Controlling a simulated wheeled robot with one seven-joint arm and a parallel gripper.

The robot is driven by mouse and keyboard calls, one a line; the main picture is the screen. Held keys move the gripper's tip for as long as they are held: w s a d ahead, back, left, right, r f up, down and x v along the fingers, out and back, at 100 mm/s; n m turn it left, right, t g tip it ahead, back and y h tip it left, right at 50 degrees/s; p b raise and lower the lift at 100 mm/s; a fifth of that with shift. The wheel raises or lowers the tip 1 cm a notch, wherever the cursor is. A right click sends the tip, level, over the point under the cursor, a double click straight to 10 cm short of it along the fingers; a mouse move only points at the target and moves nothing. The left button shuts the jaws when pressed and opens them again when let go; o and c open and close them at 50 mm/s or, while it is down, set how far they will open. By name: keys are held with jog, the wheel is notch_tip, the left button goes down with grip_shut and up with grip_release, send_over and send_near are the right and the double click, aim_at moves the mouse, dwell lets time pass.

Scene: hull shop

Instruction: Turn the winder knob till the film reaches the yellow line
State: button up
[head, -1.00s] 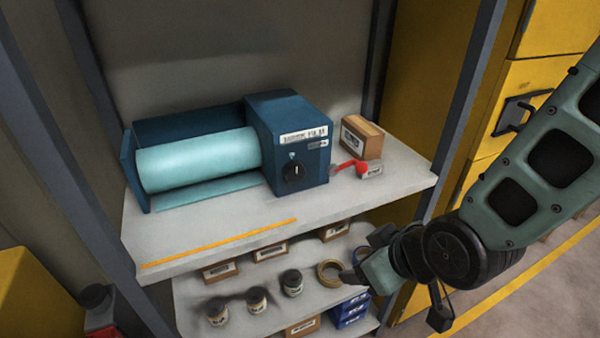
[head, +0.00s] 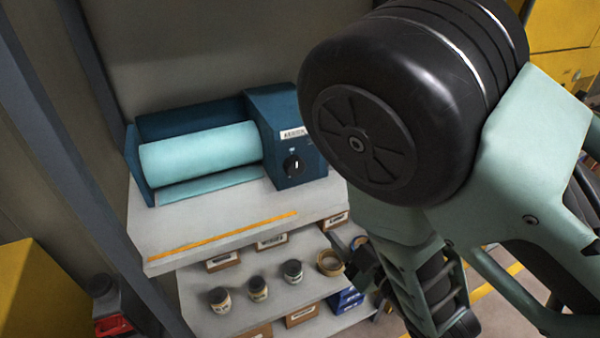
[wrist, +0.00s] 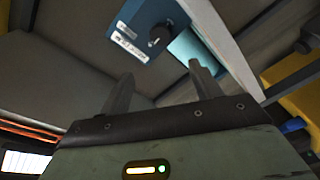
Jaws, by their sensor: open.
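The blue film winder (head: 285,115) stands on the grey shelf, with a pale teal film roll (head: 200,158) on its left. A short flap of film (head: 210,186) lies out on the shelf in front of the roll. The yellow line (head: 222,236) runs near the shelf's front edge, with bare shelf between it and the film. The black winder knob (head: 293,165) is on the front of the blue housing; it also shows in the wrist view (wrist: 160,37). My gripper (wrist: 160,85) is open and empty, apart from the knob. In the head view my arm hides the shelf's right part.
A lower shelf (head: 240,302) holds several dark-lidded jars, a tape roll (head: 330,262), small boxes and blue bins (head: 345,300). A grey upright (head: 75,170) stands at the left, and a yellow cabinet (head: 565,40) at the right.

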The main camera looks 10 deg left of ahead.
jog(key=b, duration=0.2)
jog(key=p, duration=0.2)
send_near(297, 169)
jog(key=x, duration=0.8)
jog(key=shift+w+a, duration=0.2)
jog(key=c, duration=1)
